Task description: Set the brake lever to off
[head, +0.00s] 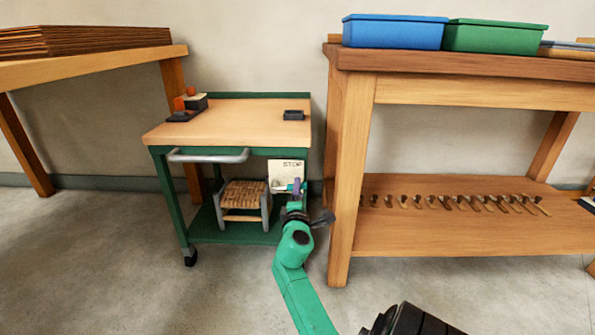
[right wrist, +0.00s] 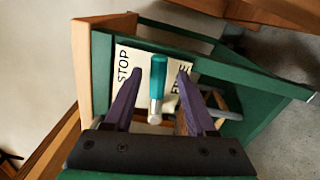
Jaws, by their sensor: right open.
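The brake lever (right wrist: 158,78) has a teal grip on a pale metal stem. It shows in the right wrist view in front of a white plate (right wrist: 127,62), which reads STOP at one side and a partly covered word, apparently FREE, at the other. The lever stands between the two words in that view. My right gripper (right wrist: 160,80) is open, with one purple finger on each side of the lever; I cannot tell whether either touches it. In the head view the plate (head: 283,168) is on the cart's right side, and my right gripper (head: 296,187) is in front of it. My left gripper is not in view.
The green cart (head: 163,170) has a wooden top with small items on it, and a woven stool (head: 243,198) on its lower shelf. A wooden workbench (head: 345,180) stands close on the right. Another table (head: 95,68) is at the left. The front floor is clear.

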